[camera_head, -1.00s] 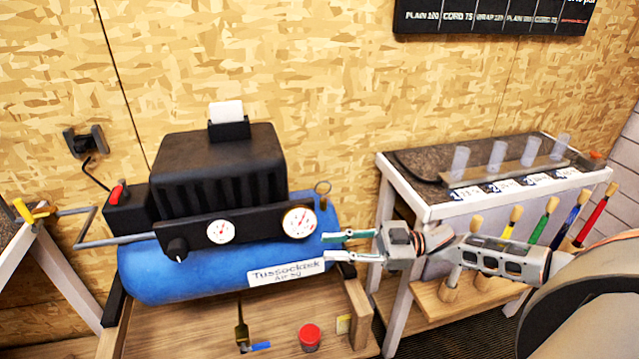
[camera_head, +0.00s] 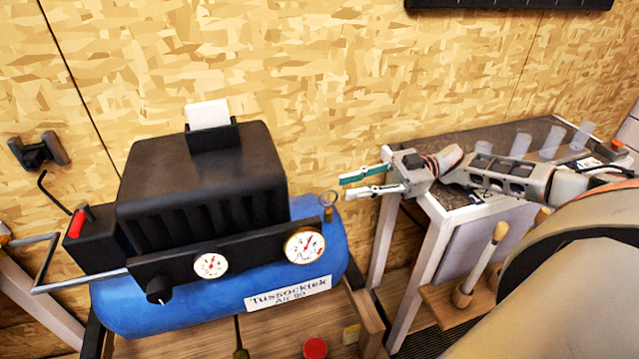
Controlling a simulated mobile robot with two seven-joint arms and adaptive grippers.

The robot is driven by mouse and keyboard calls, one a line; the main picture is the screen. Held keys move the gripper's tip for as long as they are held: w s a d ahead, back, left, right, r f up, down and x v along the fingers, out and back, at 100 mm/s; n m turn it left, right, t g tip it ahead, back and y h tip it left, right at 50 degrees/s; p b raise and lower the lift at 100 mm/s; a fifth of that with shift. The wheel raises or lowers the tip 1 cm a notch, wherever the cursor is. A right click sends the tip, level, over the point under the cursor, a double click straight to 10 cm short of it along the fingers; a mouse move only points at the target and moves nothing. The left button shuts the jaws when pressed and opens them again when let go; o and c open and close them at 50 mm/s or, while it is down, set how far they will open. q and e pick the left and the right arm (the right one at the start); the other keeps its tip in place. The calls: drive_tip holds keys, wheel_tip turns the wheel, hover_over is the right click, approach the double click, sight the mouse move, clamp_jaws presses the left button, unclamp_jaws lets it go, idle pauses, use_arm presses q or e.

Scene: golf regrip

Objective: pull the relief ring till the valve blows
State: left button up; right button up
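The blue compressor tank (camera_head: 215,301) lies on a wooden stand, with a black motor housing above it. The relief ring (camera_head: 328,198) is a small brass-coloured ring standing on a short valve (camera_head: 328,214) at the tank's right end, beside the right gauge. My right gripper (camera_head: 342,187) comes in from the right. Its two fingers are apart and point left, with the tips just right of and slightly above the ring. Nothing shows between the fingers. Whether a fingertip touches the ring cannot be told. My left gripper is out of the picture.
Two white gauges, left (camera_head: 210,265) and right (camera_head: 304,245), sit on the black panel near a black knob (camera_head: 159,290). A red-capped item (camera_head: 315,348) is below the tank. A bench (camera_head: 437,217) with clear tubes stands under my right arm.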

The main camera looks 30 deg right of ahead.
sight(324, 193)
drive_tip(key=p+x, duration=0.1)
drive_tip(key=x, duration=0.5)
drive_tip(key=shift+s+a+r, duration=0.1)
drive_tip(key=shift+s, duration=0.1)
drive_tip(key=shift+w+a+p, duration=0.1)
drive_tip(key=shift+a+p, duration=0.2)
drive_tip(key=shift+a, duration=0.2)
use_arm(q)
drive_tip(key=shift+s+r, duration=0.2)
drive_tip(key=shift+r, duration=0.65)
